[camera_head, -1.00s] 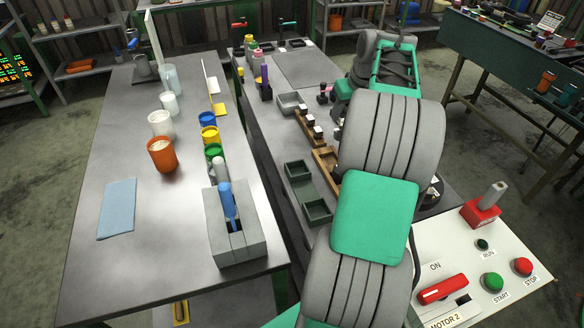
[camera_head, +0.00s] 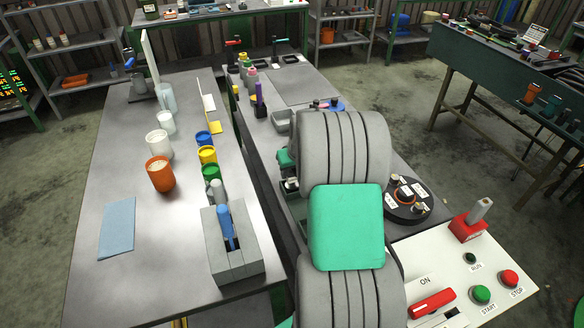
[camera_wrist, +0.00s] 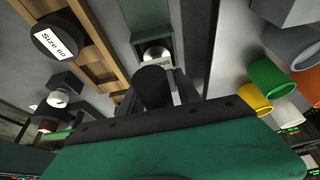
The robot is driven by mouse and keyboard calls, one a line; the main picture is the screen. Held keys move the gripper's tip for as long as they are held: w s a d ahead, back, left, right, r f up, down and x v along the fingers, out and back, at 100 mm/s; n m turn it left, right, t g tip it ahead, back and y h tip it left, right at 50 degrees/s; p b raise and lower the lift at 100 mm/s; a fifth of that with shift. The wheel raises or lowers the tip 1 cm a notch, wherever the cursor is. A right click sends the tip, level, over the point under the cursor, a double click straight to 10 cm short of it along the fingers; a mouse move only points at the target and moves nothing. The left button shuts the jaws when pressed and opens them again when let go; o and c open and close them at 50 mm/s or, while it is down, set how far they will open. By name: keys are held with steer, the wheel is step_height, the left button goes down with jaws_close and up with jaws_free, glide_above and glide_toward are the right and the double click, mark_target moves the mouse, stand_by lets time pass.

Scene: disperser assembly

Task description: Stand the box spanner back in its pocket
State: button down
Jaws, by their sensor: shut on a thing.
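My gripper (camera_wrist: 156,92) shows at the lower middle of the wrist view, under its green and black body. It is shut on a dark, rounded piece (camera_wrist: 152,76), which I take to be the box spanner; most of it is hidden. Just beyond it is a dark green tray (camera_wrist: 138,22). A pale round shape and a small label, upside down and partly covered, lie at the tray's near end. I cannot tell whether the spanner is inside a pocket or above it. In the head view my arm hides the gripper and most of this tray.
A wooden rack (camera_wrist: 92,62) with a black "Size 60" piece (camera_wrist: 58,36) stands left of the tray in the wrist view. Yellow (camera_wrist: 252,98) and green cups (camera_wrist: 272,78) are right. In the head view, a grey block (camera_head: 235,262) holds a blue-handled tool.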

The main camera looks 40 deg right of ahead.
steer(key=shift+f+b, duration=0.15)
steer(key=shift+b, duration=0.2)
steer(key=c, duration=0.9)
jaws_free()
steer(key=shift+o, duration=0.2)
steer(key=shift+r+p, duration=0.4)
steer(key=b+v, duration=0.3)
steer(key=v, duration=0.8)
steer(key=shift+s+r, duration=0.2)
steer(key=shift+r, duration=0.1)
steer(key=shift+a, duration=0.1)
